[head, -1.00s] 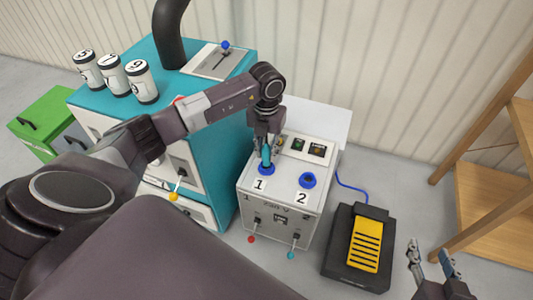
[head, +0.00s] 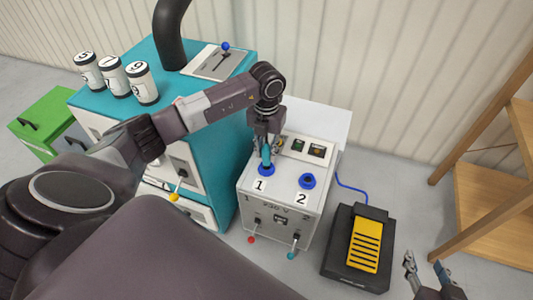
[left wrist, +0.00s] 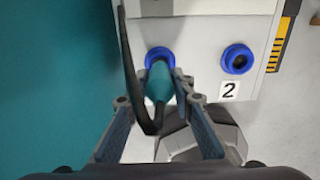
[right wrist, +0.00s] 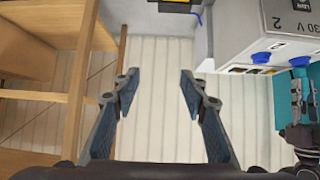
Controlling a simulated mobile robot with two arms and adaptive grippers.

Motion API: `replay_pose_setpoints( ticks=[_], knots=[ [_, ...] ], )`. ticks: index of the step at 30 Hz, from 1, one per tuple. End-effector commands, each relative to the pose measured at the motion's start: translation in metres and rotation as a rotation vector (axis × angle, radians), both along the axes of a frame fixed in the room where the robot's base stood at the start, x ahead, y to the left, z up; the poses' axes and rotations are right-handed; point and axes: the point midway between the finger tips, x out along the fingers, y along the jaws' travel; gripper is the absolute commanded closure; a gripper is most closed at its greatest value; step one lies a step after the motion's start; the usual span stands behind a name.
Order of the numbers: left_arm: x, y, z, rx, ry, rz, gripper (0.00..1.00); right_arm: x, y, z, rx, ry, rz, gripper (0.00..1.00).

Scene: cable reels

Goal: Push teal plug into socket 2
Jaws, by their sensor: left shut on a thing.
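The teal plug (head: 266,155) is upright at socket 1 (head: 266,170), a blue ring on the white box. Its lower end meets the ring, but how deep it sits I cannot tell. My left gripper (head: 266,146) is shut on the plug from above. In the left wrist view the plug (left wrist: 159,82) lies between the fingers, with a dark cable beside it. Socket 2 (head: 307,181), to the right, is an empty blue ring; it also shows in the left wrist view (left wrist: 237,59). My right gripper (head: 427,268) is open and empty, also in the right wrist view (right wrist: 155,92).
A teal cabinet (head: 215,125) with canisters on top stands left of the white box (head: 283,208). Red and teal-tipped levers are on the box's front. A black pedal with a yellow plate (head: 366,244) is on the floor at right. A wooden shelf (head: 490,215) stands further right.

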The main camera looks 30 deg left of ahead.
Motion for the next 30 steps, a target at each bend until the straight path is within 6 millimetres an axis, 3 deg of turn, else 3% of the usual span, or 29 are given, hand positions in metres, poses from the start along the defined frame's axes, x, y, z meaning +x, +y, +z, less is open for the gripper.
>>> replay_pose_setpoints(
  ticks=[30],
  knots=[
    [0.0, 0.0, 0.006, 0.0, -0.001, 0.0, 1.0, -0.019, -0.007, -0.017, -0.024, 0.102, -0.005, 0.6]
  ],
)
